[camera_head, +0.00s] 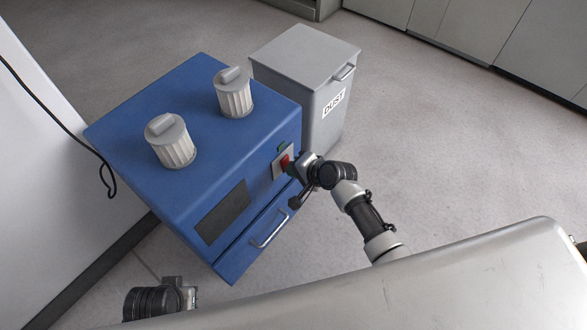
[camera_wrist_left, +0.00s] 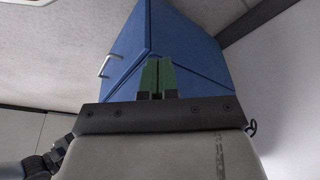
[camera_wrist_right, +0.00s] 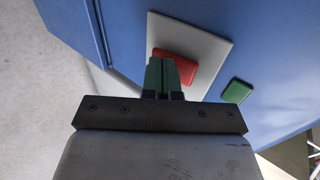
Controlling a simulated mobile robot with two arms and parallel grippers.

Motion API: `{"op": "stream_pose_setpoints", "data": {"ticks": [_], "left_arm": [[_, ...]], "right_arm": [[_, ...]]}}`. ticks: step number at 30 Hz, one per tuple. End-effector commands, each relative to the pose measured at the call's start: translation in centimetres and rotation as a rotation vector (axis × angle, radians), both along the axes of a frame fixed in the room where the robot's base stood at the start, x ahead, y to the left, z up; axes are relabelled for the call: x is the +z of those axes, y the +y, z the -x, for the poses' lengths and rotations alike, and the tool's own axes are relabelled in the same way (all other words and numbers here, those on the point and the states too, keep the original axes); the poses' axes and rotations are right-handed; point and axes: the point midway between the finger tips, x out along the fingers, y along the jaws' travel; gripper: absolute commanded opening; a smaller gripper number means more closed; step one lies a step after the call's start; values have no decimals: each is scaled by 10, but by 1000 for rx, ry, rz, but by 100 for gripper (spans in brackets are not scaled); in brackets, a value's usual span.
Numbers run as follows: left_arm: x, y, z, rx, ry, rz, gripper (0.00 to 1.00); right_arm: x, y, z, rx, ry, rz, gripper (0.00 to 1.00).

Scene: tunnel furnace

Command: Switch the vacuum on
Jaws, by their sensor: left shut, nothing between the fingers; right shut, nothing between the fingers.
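The vacuum is a blue cabinet (camera_head: 205,115) with two pale ribbed filters on top. On its front side a light plate carries a red switch (camera_head: 285,162), with a green piece (camera_head: 281,148) beside the plate. My right gripper (camera_head: 298,166) is at this plate. In the right wrist view its shut, empty fingers (camera_wrist_right: 160,72) overlap the lower edge of the red switch (camera_wrist_right: 178,65); I cannot tell whether they touch. The green piece (camera_wrist_right: 237,91) lies to their right. My left gripper (camera_wrist_left: 157,78) is shut and empty, pointing toward the cabinet, apart from it.
A grey bin (camera_head: 310,75) labelled DUST stands behind the vacuum. A drawer handle (camera_head: 269,230) sticks out of the cabinet's lower front. A black cable (camera_head: 75,135) hangs at the left wall. The floor to the right is clear.

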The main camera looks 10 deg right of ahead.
Motion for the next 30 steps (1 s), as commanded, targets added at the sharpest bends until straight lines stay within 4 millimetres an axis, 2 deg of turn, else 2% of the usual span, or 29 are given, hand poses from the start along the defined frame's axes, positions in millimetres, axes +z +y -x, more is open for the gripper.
{"op": "stream_pose_setpoints", "data": {"ticks": [8,19,25,30], "left_arm": [[1,0,0,0,-1,0,0],[73,2,9,3,-81,9,0],[72,-6,-13,-9,-242,42,0],[75,-5,-9,-7,-213,36,0]], "right_arm": [[-2,0,0,0,-5,-4,0],[-11,4,-6,1,-97,-76,0],[-11,5,-7,1,-180,-140,0],[-8,6,-8,0,-187,-144,0]]}}
